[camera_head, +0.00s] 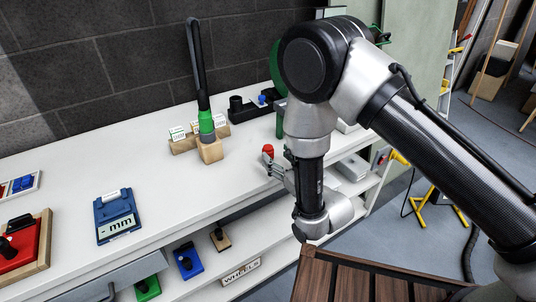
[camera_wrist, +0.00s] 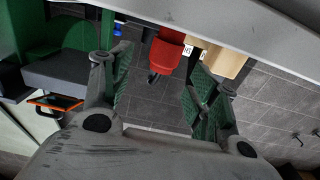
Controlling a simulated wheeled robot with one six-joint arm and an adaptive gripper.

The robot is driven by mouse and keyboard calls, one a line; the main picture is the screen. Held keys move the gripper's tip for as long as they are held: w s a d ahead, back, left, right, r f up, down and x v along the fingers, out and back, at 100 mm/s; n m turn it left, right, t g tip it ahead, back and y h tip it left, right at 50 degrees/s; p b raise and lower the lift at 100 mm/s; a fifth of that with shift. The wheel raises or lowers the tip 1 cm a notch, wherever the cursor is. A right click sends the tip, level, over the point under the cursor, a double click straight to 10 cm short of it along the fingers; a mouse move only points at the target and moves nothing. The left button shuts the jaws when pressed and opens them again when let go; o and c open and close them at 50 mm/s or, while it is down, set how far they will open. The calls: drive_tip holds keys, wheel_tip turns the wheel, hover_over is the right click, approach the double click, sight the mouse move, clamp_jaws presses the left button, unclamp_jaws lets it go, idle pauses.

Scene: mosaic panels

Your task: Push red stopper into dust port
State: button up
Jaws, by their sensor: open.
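In the wrist view the red stopper (camera_wrist: 166,50) is between the green finger pads. My gripper (camera_head: 277,168) is just beside it in the head view, partly hidden by my arm. In the wrist view my gripper (camera_wrist: 160,68) is open, with gaps showing on both sides of the stopper.
A black hose with a green collar (camera_head: 206,122) stands in a wooden block. A blue label holder (camera_head: 116,214) and a red tool on a wooden base (camera_head: 22,246) are at left. The worktop (camera_head: 175,190) has clear room in the middle. Shelves are below.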

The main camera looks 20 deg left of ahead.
sight(271, 151)
drive_tip(key=x, duration=0.5)
drive_tip(key=shift+w+a, duration=0.1)
drive_tip(key=shift+a, duration=0.2)
drive_tip(key=c, duration=1)
